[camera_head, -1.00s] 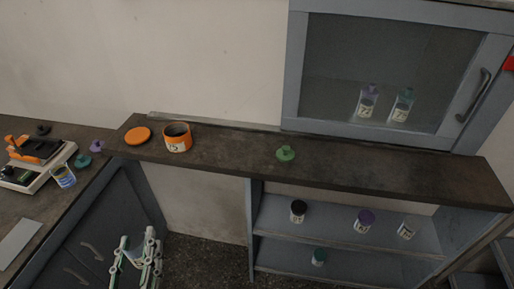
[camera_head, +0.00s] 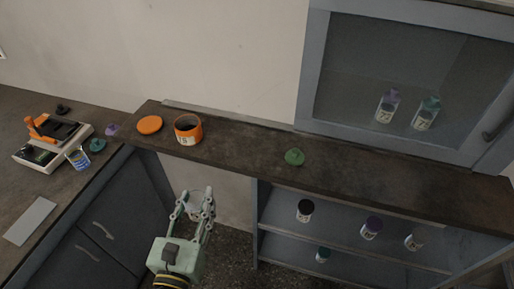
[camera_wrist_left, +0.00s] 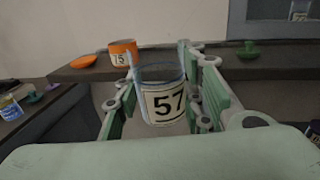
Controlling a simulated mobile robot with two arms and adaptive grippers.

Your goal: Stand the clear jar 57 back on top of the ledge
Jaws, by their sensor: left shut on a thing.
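The clear jar 57 (camera_wrist_left: 163,100) is upright between the fingers of my left gripper (camera_wrist_left: 163,88), with its label facing the wrist camera. In the head view my left gripper (camera_head: 196,203) is shut on the clear jar (camera_head: 193,208), in front of the ledge and below its top. The ledge (camera_head: 235,151) is a long dark shelf top; it also shows in the left wrist view (camera_wrist_left: 85,73). My right gripper is not in view.
On the ledge stand an orange jar 75 (camera_head: 188,131), an orange lid (camera_head: 149,124) and a green lid (camera_head: 294,157). The ledge is bare between the orange jar and green lid. A glass cabinet (camera_head: 400,70) stands behind its right part. Several jars sit on shelves below.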

